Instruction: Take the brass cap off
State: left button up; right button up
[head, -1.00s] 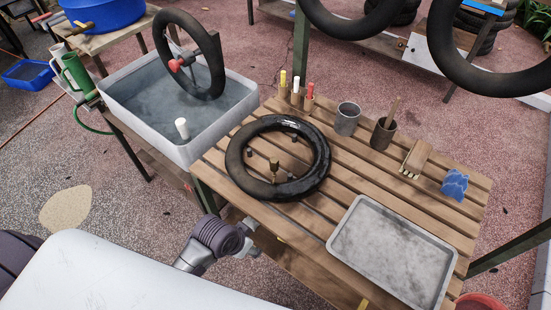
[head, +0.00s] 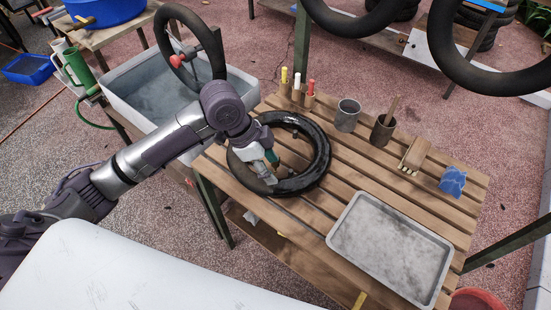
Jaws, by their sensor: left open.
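A black tyre or inner tube (head: 321,158) lies flat on the slatted wooden workbench (head: 330,195). My left gripper (head: 268,172) reaches in from the left, over the tube's near left part and its open middle. Its jaws are open and point down around the place where a small upright brass piece stood on the tube. The brass cap itself is hidden behind the gripper, so I cannot tell if the fingers touch it. My right gripper is not in view.
A grey metal tray (head: 390,243) lies at the bench's right front. A water tub (head: 130,93) with a wheel is at the left.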

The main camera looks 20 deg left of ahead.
pick_arm(q)
jog(key=w+a+r+m, duration=0.1)
jog(key=w+a+r, duration=0.3)
jog(key=a+r, duration=0.25)
jog(key=shift+g, duration=0.3)
jog(key=shift+w+d+r+p+x, duration=0.1)
jog(key=shift+w+d+p+x, duration=0.15)
jog(key=shift+x, duration=1.95)
jog(key=shift+w+d+r+p+x, duration=0.15)
jog(key=shift+p+x, duration=0.25)
jog(key=shift+x, duration=1.8)
jog(key=shift+w+f+p+x, duration=0.1)
jog(key=shift+w+p+x, duration=0.2)
jog(key=shift+x, duration=1.9)
jog(key=shift+r, duration=0.1)
grip_shut()
